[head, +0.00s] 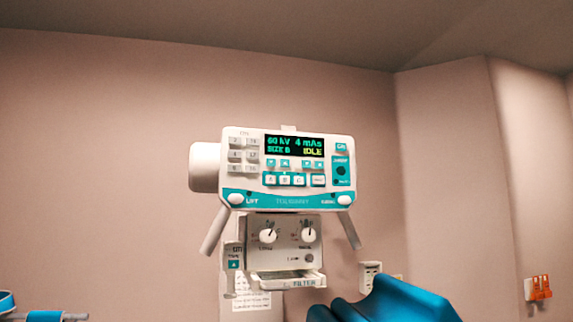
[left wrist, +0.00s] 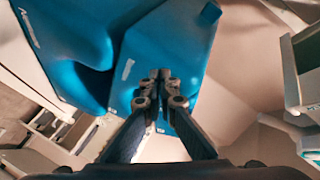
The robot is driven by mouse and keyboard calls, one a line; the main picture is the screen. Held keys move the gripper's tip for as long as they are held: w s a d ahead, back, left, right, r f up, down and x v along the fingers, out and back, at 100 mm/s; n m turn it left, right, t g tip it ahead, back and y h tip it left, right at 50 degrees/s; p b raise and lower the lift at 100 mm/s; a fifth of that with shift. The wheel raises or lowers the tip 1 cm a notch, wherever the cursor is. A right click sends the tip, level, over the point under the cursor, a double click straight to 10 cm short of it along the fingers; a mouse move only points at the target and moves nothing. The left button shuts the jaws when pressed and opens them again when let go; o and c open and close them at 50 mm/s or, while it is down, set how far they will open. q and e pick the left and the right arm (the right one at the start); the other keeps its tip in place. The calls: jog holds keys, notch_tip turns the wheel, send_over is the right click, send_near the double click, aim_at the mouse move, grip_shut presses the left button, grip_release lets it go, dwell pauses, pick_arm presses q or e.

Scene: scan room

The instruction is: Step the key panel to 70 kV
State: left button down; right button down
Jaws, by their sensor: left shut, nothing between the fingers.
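The key panel (head: 292,200) is on a white and teal unit in the middle of the head view. Its dark display (head: 294,146) appears to read 60 kV, 4 mAs, SIZE B and IDLE. Small teal arrow keys (head: 278,163) sit below the display, with a row of larger keys (head: 285,180) under them. My left gripper (left wrist: 161,75) is shut and empty in the left wrist view, its fingertips in front of a large blue surface (left wrist: 170,40). The panel is not recognisable in that view. Neither gripper shows in the head view.
A box with two knobs (head: 287,238) and a filter tray (head: 287,279) hangs below the panel. Angled handles (head: 214,231) flank it. Orange items (head: 540,287) are on the right wall.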

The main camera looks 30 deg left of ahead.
aim_at(289, 163)
pick_arm(q)
jog(key=s+a+r+m+t+y, duration=0.1)
jog(key=a+r+t+y, duration=0.15)
jog(key=r, duration=1.65)
jog(key=s+a+r+m+t+y, duration=0.15)
jog(key=r+t, duration=0.25)
jog(key=r, duration=1.5)
jog(key=s+a+r+t+y, duration=0.1)
jog(key=s+r+y, duration=0.3)
jog(key=r, duration=0.9)
jog(key=shift+s+r+n, duration=0.15)
jog(key=shift+s+n, duration=0.2)
jog(key=shift+s, duration=0.8)
jog(key=shift+t, duration=0.25)
jog(key=shift+w+a+p, duration=0.65)
jog(key=shift+w+a, duration=0.85)
jog(key=shift+a, duration=0.2)
jog(key=shift+w+a+p, duration=0.6)
jog(key=shift+w+a, duration=0.85)
jog(key=shift+a, duration=0.25)
jog(key=shift+w+a, duration=0.1)
